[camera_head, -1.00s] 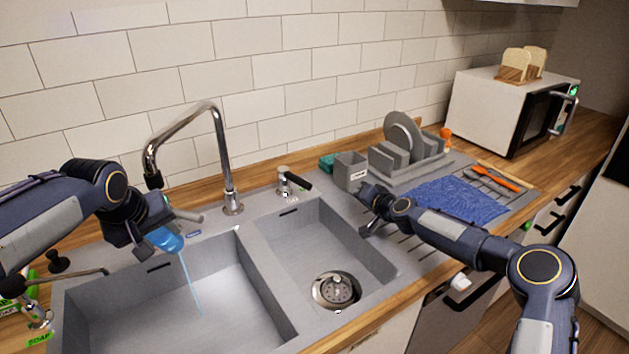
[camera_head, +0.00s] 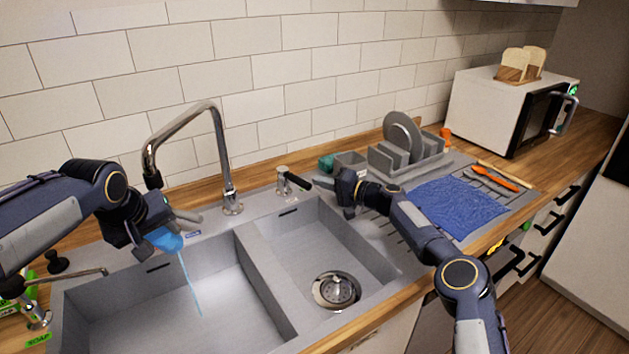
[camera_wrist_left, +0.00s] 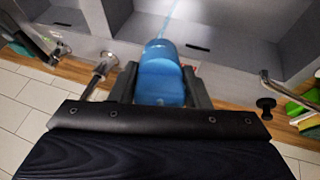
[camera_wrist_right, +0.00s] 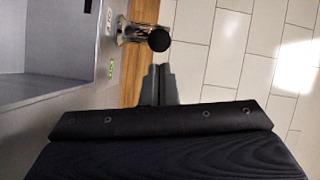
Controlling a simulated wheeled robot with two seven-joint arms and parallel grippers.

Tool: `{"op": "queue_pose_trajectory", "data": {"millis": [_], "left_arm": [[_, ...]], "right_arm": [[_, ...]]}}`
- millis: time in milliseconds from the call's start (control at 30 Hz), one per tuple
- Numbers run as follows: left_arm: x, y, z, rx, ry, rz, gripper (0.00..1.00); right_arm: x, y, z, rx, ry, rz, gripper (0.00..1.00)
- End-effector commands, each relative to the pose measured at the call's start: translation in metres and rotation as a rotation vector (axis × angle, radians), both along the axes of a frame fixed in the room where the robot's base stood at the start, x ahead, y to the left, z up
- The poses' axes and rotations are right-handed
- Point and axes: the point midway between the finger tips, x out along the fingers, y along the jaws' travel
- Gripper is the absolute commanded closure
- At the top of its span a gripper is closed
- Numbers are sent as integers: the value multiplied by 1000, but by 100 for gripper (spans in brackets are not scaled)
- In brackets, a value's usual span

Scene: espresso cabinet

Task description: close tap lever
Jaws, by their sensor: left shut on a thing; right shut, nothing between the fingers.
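The tap lever (camera_head: 298,181) has a black handle on a short chrome base. It stands on the sink's back ledge, right of the tall curved chrome tap (camera_head: 222,150). In the right wrist view the lever's round black end (camera_wrist_right: 158,40) lies just beyond my shut, empty right gripper (camera_wrist_right: 158,70), with a gap. In the head view my right gripper (camera_head: 322,182) is to the right of the lever. My left gripper (camera_wrist_left: 160,80) is shut on a blue object (camera_head: 165,240) over the left basin. A thin blue streak runs down from the object.
The double sink (camera_head: 255,255) fills the front, with a drain (camera_head: 337,290) in the right basin. A blue cloth (camera_head: 460,208) lies right. The tiled wall (camera_head: 280,80) closes the back.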

Motion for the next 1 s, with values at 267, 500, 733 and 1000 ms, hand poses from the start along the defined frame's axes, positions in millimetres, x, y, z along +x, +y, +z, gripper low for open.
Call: {"op": "queue_pose_trajectory", "data": {"millis": [267, 500, 733, 1000], "left_arm": [[0, 0, 0, 0, -1, 0, 82], [0, 0, 0, 0, -1, 0, 82], [0, 0, 0, 0, -1, 0, 82], [0, 0, 0, 0, -1, 0, 82]], "right_arm": [[12, 18, -2, 0, 0, -1, 100], [13, 22, -1, 0, 2, 1, 100], [13, 22, -1, 0, 1, 0, 100], [13, 23, 0, 13, -1, -42, 100]]}}
